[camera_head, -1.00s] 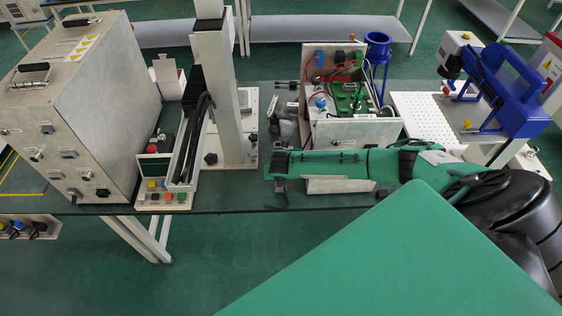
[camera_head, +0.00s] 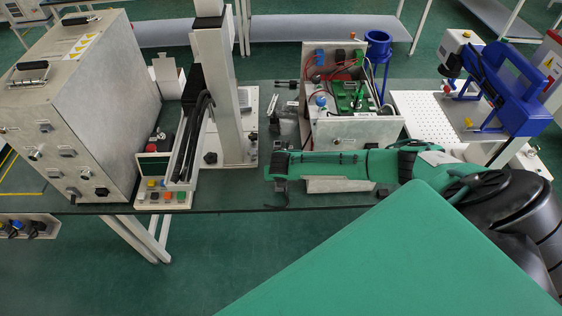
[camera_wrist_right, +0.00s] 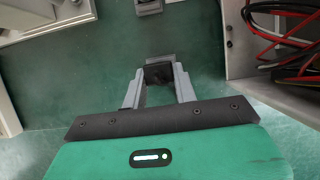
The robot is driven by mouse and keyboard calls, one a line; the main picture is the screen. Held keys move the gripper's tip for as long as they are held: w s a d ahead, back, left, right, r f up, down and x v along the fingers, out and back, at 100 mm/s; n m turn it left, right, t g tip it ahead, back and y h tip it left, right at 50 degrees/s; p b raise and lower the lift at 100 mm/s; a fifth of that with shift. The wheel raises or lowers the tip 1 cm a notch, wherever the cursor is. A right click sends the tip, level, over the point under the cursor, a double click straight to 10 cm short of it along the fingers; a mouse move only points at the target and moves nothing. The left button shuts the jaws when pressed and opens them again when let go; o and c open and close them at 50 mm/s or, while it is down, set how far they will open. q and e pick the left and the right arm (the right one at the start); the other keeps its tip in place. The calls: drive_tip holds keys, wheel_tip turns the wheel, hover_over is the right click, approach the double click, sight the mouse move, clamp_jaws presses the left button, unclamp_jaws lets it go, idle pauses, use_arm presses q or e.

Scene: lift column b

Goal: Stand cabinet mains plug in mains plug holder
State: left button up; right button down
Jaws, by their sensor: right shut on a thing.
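My right gripper (camera_wrist_right: 159,68) is shut on a small dark piece, which I take to be the cabinet mains plug (camera_wrist_right: 159,75). Its two grey fingers close on the sides of the piece, and its lower end is hard to make out. A small grey block with a dark part (camera_wrist_right: 149,6) is cut off by the top edge of the right wrist view. It may be the mains plug holder, and it is apart from the held piece. In the head view my right arm comes in from the right, and its fingers are small and unclear. My left gripper is not in view.
An open box with red and black wires (camera_head: 352,130) stands right of my right gripper. The white column (camera_head: 232,95) and its base stand to the left. A large grey cabinet (camera_head: 75,110) is at the far left. A blue machine (camera_head: 515,95) is at the right.

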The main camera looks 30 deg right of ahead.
drive_tip(key=shift+f+b, duration=0.45)
drive_tip(key=shift+f, duration=0.35)
drive_tip(key=c, duration=1)
unclamp_jaws()
drive_tip(key=shift+r, duration=0.1)
wheel_tip(320, 180, up, 9)
drive_tip(key=p, duration=0.8)
drive_tip(key=shift+p, duration=0.35)
